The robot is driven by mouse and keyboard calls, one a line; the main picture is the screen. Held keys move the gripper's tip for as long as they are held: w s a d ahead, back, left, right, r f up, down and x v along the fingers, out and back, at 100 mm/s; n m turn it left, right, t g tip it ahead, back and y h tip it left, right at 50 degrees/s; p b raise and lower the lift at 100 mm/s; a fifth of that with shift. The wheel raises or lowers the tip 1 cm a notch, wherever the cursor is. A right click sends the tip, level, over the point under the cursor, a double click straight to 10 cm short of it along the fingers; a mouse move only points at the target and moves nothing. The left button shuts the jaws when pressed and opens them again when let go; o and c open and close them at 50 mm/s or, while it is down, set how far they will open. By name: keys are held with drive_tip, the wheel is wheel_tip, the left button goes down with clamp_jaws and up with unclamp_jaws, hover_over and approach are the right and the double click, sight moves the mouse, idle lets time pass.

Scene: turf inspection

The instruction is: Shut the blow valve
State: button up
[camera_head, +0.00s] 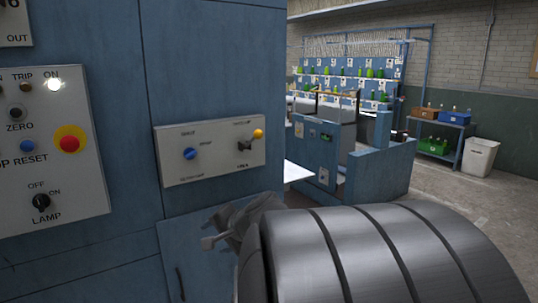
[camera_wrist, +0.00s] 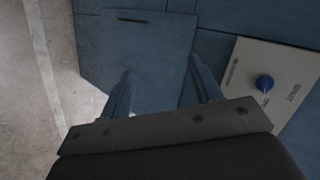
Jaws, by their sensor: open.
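A pale panel (camera_head: 175,172) on the blue cabinet carries a blue round knob (camera_head: 190,153) on its left and a small lever with a yellow tip (camera_head: 257,134) on its right. Its lettering is too small to read, so I cannot tell which control is the blow valve. The wrist view shows the blue knob (camera_wrist: 264,83) at the right; the lever is out of that view. My gripper (camera_head: 222,224) is below the panel, apart from both controls. In the wrist view my gripper (camera_wrist: 166,82) has its two fingers spread with nothing between them.
A larger control panel (camera_head: 75,190) with a lit lamp, a red button and a lamp switch is at the left. A blue workstation (camera_head: 375,165), a side table with crates (camera_head: 440,135) and a white bin (camera_head: 480,157) stand behind, with open floor in front of the bin.

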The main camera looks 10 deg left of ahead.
drive_tip(key=w+a+r+m+t+y, duration=0.3)
drive_tip(key=w+a+r+m, duration=0.15)
drive_tip(key=r+m, duration=0.3)
drive_tip(key=m+t, duration=0.5)
drive_tip(key=m, duration=0.7)
approach(193, 156)
drive_tip(key=shift+y, duration=0.3)
drive_tip(key=x, duration=0.9)
drive_tip(key=shift+w+a+f, duration=0.1)
drive_tip(key=shift+w+f, duration=0.05)
drive_tip(key=shift+w, duration=0.05)
drive_tip(key=c, duration=1)
drive_tip(key=shift+n, duration=0.25)
